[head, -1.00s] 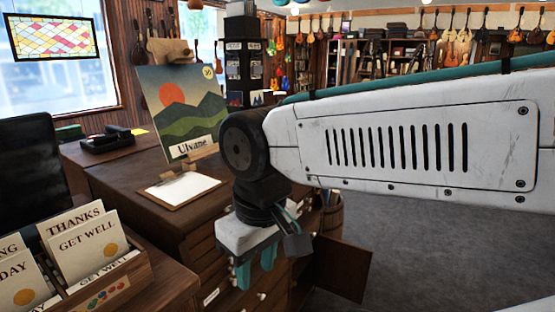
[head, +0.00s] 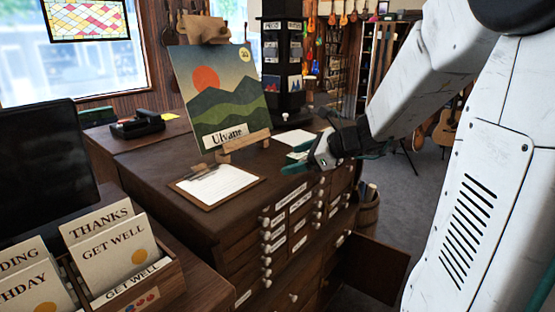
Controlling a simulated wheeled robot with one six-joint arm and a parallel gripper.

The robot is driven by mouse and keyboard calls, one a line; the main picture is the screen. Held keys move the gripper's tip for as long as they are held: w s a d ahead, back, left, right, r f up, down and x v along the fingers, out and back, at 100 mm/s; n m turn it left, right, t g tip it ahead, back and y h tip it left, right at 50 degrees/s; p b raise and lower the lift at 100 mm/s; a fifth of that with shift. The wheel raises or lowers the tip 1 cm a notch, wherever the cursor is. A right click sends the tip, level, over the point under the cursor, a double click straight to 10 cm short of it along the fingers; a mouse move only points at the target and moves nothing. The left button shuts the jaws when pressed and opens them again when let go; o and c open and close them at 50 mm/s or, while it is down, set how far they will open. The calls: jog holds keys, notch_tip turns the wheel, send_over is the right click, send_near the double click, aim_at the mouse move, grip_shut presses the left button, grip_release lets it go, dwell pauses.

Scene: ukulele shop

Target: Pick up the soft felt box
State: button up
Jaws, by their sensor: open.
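I cannot make out a soft felt box for certain in the head view. My gripper (head: 292,163) is over the right part of the dark wooden drawer cabinet (head: 160,180), just right of the small easel. Its teal fingers point left and look apart, with nothing seen between them. My white arm fills the right side and hides part of the shop behind it.
A mountain picture (head: 225,105) stands on the easel (head: 245,142), close to my gripper. A clipboard (head: 215,186) lies in front. A card rack (head: 150,285) is lower left. A door or drawer panel (head: 375,268) sticks out at lower right, beside grey floor.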

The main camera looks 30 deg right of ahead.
aim_at(299, 155)
jog(key=w+d+f+m+t+h, duration=0.1)
jog(key=w+d+m+t+h, duration=0.15)
jog(key=d+m, duration=0.4)
jog(key=shift+n, duration=0.45)
jog(key=x, duration=0.2)
jog(key=d+x, duration=0.1)
jog(key=x, duration=0.4)
jog(key=shift+w+d+f, duration=0.2)
jog(key=shift+d+f, duration=0.05)
jog(key=shift+f, duration=0.1)
jog(key=c, duration=1)
